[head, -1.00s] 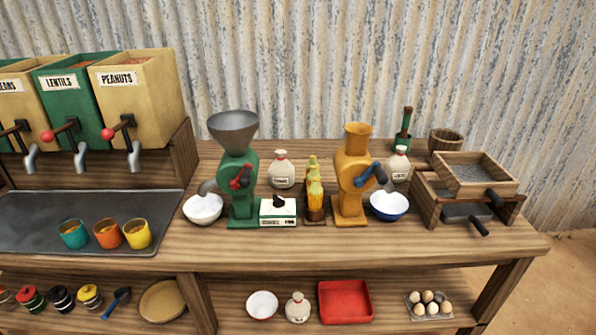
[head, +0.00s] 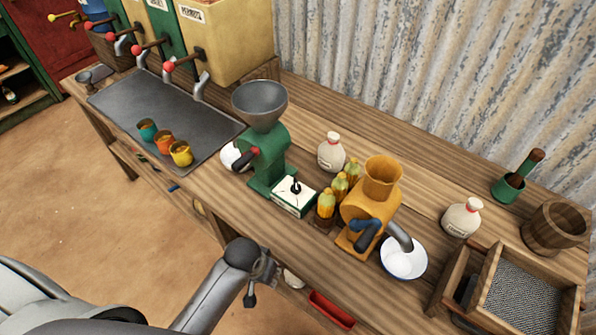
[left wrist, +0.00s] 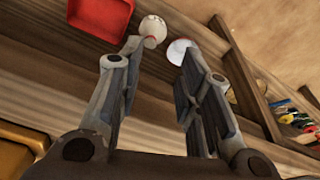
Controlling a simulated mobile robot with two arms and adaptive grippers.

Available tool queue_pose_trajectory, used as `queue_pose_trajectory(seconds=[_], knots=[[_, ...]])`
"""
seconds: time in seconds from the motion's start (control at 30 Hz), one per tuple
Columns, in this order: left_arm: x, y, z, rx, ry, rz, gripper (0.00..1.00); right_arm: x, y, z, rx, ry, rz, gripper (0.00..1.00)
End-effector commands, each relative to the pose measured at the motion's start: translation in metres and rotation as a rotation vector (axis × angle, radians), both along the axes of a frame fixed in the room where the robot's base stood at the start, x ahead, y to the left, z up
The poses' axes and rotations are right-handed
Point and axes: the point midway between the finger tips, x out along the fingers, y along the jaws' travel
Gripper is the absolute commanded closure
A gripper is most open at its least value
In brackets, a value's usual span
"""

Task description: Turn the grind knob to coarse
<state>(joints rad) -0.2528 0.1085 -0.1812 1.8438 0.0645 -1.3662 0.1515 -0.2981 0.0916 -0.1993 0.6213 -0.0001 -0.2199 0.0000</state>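The likely grind knob (head: 296,187) is a small black knob on top of a white and green box (head: 291,200). The box stands at the foot of the green grinder (head: 265,158), which has a grey funnel and a red-handled crank. The knob's pointer setting is too small to read. My left gripper (head: 262,276) is in front of the bench's front edge in the head view, below and apart from the box. In the left wrist view my left gripper (left wrist: 163,58) has its fingers spread with nothing between them. My right gripper is not in view.
A yellow grinder (head: 370,207) with a blue-handled crank stands right of corn cobs (head: 326,205). Three cups (head: 164,143) stand left on the dark tray (head: 140,100). A red tray (left wrist: 100,14) lies on the lower shelf.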

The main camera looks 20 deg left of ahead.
Motion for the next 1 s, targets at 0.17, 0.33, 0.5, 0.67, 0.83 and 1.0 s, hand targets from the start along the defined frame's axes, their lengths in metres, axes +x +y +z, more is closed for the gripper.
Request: queue_pose_trajectory(seconds=[0.17, 0.33, 0.5, 0.67, 0.83, 1.0], knots=[[0.030, -0.009, 0.096, -0.025, -0.002, 0.046, 0.67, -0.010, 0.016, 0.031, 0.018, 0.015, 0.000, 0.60], [0.060, -0.016, 0.127, -0.037, 0.033, 0.099, 0.67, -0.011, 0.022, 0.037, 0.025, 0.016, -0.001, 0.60], [0.101, -0.020, 0.131, -0.042, 0.073, 0.165, 0.67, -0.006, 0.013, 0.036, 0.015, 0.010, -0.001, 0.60], [0.150, -0.023, 0.147, -0.038, 0.118, 0.253, 0.67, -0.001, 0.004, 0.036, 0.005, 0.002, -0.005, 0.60], [0.200, -0.020, 0.176, -0.020, 0.169, 0.370, 0.67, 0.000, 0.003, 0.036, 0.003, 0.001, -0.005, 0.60], [0.227, -0.016, 0.199, -0.007, 0.199, 0.451, 0.67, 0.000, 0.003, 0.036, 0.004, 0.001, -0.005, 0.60]])
